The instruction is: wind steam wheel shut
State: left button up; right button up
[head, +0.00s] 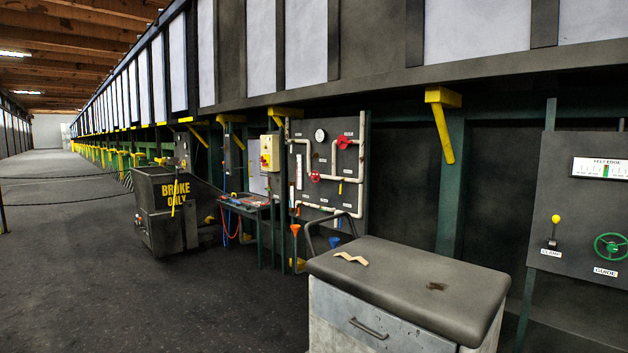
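A grey panel (353,172) with cream pipes stands a little way ahead, right of the picture's middle. A red handwheel (344,142) sits on the upper pipe, and a smaller red wheel (315,177) sits lower and to the left. A round white gauge (320,135) is left of the upper wheel. The small labels are too small to read, so I cannot tell which wheel is marked steam. How far either wheel is turned does not show. Neither of my grippers is in view.
A grey padded-top cabinet (410,283) stands close in front, right of middle. A "BROKE ONLY" bin (165,225) stands left of a tool bench (245,203). A green guide wheel (610,246) is on the right panel.

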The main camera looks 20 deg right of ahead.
aim_at(313, 178)
jog(key=u, duration=0.2)
jog(key=i, duration=0.95)
jog(key=u, duration=0.25)
jog(key=i, duration=2.35)
jog(key=z, duration=0.2)
jog(key=i, duration=1.65)
jog(key=z, duration=1.5)
jog(key=i, duration=1.1)
jog(key=z, duration=1)
